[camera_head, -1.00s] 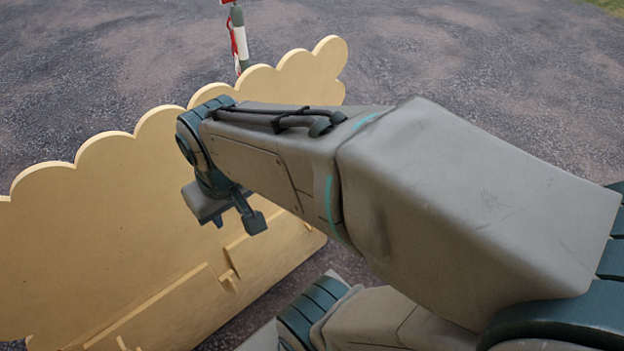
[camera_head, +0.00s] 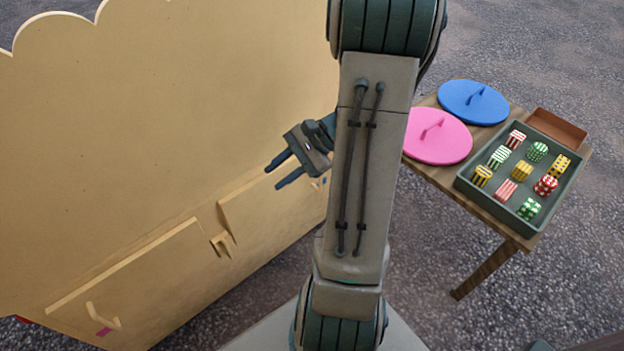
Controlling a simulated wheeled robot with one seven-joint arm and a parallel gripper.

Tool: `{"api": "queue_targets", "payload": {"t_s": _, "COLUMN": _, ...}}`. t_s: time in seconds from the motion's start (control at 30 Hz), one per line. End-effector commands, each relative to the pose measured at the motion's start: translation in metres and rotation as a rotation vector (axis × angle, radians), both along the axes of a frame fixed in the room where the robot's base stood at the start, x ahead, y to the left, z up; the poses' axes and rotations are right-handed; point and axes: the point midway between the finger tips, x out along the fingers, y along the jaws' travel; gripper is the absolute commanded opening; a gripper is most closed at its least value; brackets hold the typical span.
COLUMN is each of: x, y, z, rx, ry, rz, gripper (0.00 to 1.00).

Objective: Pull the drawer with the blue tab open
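A pale yellow stand (camera_head: 150,120) with a scalloped top fills the left side. Its lower part has a left front panel (camera_head: 140,275) with a handle (camera_head: 103,318) and a pink tab (camera_head: 104,332). A right front panel (camera_head: 270,215) lies farther along, partly hidden behind my arm. A small blue mark (camera_head: 325,182) shows at its upper right, close to my arm; it is too small to tell whether it is the blue tab. My gripper (camera_head: 273,179) is open and empty, its two fingers pointing left in front of the stand, above the right panel in the picture.
Another handle-like piece (camera_head: 221,243) sticks out between the panels. Bare asphalt lies around.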

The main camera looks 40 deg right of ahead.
Motion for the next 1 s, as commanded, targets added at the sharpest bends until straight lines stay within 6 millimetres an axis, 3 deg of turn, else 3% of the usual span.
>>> {"api": "queue_targets", "payload": {"t_s": 0.03, "x": 0.004, "y": -0.019, "z": -0.038, "rx": 0.08, "ry": 0.014, "rz": -0.102, "gripper": 0.31}}
{"api": "queue_targets", "payload": {"t_s": 0.27, "x": 0.013, "y": -0.109, "z": -0.135, "rx": 0.406, "ry": -0.001, "rz": -0.544, "gripper": 0.31}}
{"api": "queue_targets", "payload": {"t_s": 0.4, "x": 0.003, "y": -0.166, "z": -0.191, "rx": 0.574, "ry": -0.046, "rz": -0.791, "gripper": 0.31}}
{"api": "queue_targets", "payload": {"t_s": 0.5, "x": -0.008, "y": -0.197, "z": -0.223, "rx": 0.662, "ry": -0.081, "rz": -0.93, "gripper": 0.31}}
{"api": "queue_targets", "payload": {"t_s": 0.6, "x": -0.018, "y": -0.219, "z": -0.244, "rx": 0.719, "ry": -0.108, "rz": -1.024, "gripper": 0.31}}
{"api": "queue_targets", "payload": {"t_s": 0.77, "x": -0.025, "y": -0.233, "z": -0.257, "rx": 0.759, "ry": -0.132, "rz": -1.092, "gripper": 0.31}}
{"api": "queue_targets", "payload": {"t_s": 1.0, "x": 0.006, "y": -0.225, "z": -0.258, "rx": 0.762, "ry": -0.133, "rz": -1.092, "gripper": 0.31}}
